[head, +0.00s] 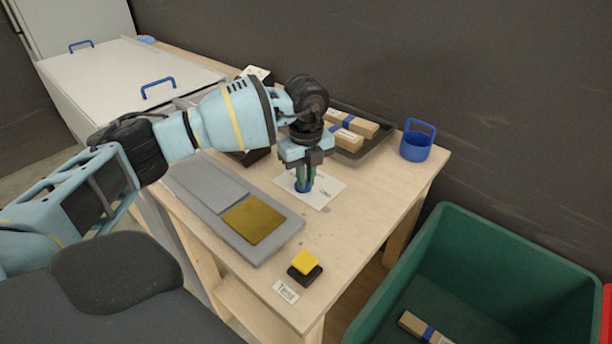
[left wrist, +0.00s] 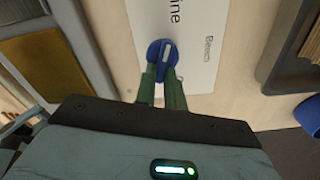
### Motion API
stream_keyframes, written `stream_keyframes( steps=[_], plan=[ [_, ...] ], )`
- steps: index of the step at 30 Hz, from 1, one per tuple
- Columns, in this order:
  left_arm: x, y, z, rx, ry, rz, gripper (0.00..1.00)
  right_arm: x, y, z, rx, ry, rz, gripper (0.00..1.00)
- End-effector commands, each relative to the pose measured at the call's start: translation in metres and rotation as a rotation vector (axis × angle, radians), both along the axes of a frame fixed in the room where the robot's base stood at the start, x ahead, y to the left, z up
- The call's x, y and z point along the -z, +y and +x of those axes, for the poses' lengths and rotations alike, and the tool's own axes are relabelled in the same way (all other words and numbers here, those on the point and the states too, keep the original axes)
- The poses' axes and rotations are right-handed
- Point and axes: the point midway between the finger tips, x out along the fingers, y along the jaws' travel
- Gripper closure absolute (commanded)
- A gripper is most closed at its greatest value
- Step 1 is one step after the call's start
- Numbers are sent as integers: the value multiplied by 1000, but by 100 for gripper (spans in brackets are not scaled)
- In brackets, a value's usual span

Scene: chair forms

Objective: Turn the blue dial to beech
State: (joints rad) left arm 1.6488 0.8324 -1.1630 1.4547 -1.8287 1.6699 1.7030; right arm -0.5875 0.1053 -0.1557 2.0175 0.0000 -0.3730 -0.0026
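The blue dial (head: 303,186) sits on a white label plate (head: 322,200) on the wooden table. In the left wrist view the dial (left wrist: 160,58) has a white mark that runs up and slightly right, toward the partly cut-off word ending in "ine" (left wrist: 175,14). The word "Beech" (left wrist: 208,48) is on the plate to the dial's right. My left gripper (head: 304,178) points down over the dial. Its green fingers (left wrist: 160,78) are close together on both sides of the dial's blue grip, seemingly touching it. My right gripper is not in view.
A grey tray with a yellow-brown panel (head: 253,219) lies left of the plate. A yellow button (head: 305,262) is at the front corner. A dark tray with wrapped wooden pieces (head: 350,128) and a blue cup (head: 416,144) stand behind. A green bin (head: 475,222) is right of the table.

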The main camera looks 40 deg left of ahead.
Motion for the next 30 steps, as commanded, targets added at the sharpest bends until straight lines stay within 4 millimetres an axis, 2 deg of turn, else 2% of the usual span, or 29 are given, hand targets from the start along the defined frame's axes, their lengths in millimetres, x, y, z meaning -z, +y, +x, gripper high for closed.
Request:
stream_keyframes(
  steps=[2,16,30],
  plan=[
    [0,0,0,0,0,0,100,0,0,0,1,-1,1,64],
    [-1,0,-1,73,0,0,100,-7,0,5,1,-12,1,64],
    [-3,4,-5,459,-1,0,100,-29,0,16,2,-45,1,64]
  ],
)
